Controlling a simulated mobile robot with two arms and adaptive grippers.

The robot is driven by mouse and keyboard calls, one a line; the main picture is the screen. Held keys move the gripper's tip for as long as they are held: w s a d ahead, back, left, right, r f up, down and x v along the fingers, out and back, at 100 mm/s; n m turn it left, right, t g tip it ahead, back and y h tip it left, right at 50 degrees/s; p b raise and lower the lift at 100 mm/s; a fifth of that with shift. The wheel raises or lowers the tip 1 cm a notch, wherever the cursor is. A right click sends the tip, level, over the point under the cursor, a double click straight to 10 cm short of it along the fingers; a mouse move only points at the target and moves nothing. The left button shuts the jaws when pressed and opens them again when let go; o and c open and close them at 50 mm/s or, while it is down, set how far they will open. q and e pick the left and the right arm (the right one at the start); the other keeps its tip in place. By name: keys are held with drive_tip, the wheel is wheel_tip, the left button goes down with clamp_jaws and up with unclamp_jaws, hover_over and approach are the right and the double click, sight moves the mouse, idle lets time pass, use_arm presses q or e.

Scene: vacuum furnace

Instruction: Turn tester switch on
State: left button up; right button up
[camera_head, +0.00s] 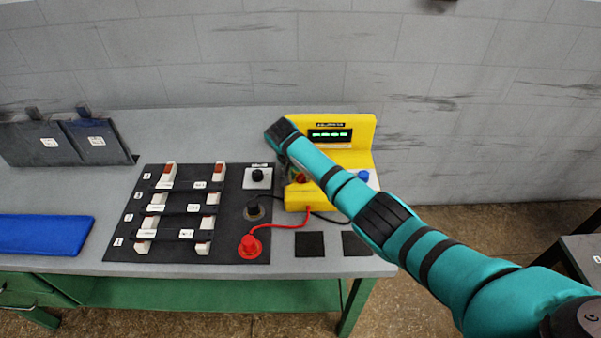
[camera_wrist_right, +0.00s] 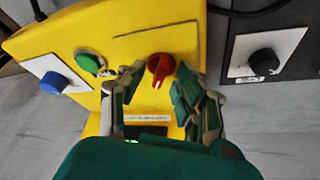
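The yellow tester (camera_head: 350,157) stands at the right end of the grey table, its display (camera_head: 330,135) showing green characters. Its red switch knob (camera_wrist_right: 160,68) sits on the yellow panel in the wrist view, with a light mark on it. My right gripper (camera_wrist_right: 161,76) is open, with one finger on each side of the red knob and a small gap visible on both sides. In the head view my right arm covers part of the tester, and the right gripper (camera_head: 293,163) is largely hidden at its front. My left gripper is not in view.
The tester also has a green button (camera_wrist_right: 88,62) and a blue knob (camera_wrist_right: 53,82). A black board (camera_head: 125,225) with several white holders lies left of the tester. A red cable (camera_head: 275,226) joins board and tester. A blue mat (camera_head: 45,234) lies far left.

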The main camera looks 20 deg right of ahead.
drive_tip(key=shift+r, duration=0.15)
drive_tip(key=v, duration=1.1)
drive_tip(key=shift+a+r, duration=0.2)
drive_tip(key=shift+r, duration=0.15)
drive_tip(key=shift+s+f, duration=0.1)
drive_tip(key=shift+s, duration=0.05)
